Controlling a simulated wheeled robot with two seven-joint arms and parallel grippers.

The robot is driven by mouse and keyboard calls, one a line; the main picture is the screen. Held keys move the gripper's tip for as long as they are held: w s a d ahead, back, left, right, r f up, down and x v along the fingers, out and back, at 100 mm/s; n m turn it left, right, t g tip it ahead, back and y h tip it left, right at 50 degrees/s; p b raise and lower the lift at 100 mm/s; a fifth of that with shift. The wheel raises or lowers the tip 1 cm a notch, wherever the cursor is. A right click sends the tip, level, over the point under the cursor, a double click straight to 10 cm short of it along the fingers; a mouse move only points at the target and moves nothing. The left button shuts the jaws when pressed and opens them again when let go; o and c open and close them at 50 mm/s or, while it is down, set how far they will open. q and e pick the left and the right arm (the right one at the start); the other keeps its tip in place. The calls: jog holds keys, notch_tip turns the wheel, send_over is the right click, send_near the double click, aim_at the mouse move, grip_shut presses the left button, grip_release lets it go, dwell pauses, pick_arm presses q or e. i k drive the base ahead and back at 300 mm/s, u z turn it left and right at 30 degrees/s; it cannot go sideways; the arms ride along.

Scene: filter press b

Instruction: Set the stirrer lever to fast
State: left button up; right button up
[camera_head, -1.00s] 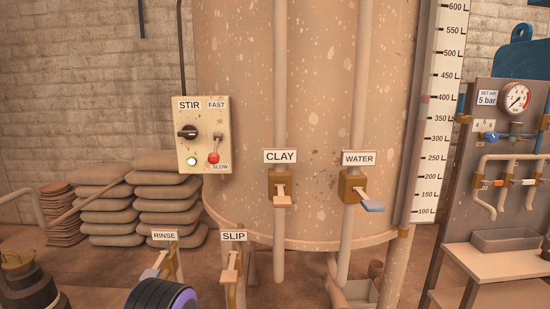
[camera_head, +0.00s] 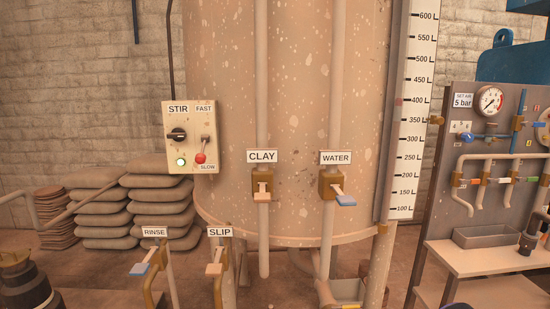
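The stirrer lever (camera_head: 204,146) is on the cream STIR control box (camera_head: 189,168), left of centre on the tank. Its red knob (camera_head: 200,158) hangs down beside the SLOW label (camera_head: 207,167). The FAST label (camera_head: 205,108) is above the lever. A black rotary switch (camera_head: 177,134) and a lit pale green lamp (camera_head: 181,161) are on the box's left half. Neither of my grippers shows in the view, and nothing touches the lever.
The large tank (camera_head: 300,90) stands behind the box. CLAY (camera_head: 262,187) and WATER (camera_head: 333,185) valves are to the right; RINSE (camera_head: 152,262) and SLIP (camera_head: 217,262) valves are below. Stacked sacks (camera_head: 103,205) stand at left. A gauge panel (camera_head: 500,140) and bench (camera_head: 485,261) are at right.

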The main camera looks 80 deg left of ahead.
aim_at(201, 159)
jog(key=z, duration=0.1)
jog(key=k, duration=1.1)
jog(key=u, duration=1.45)
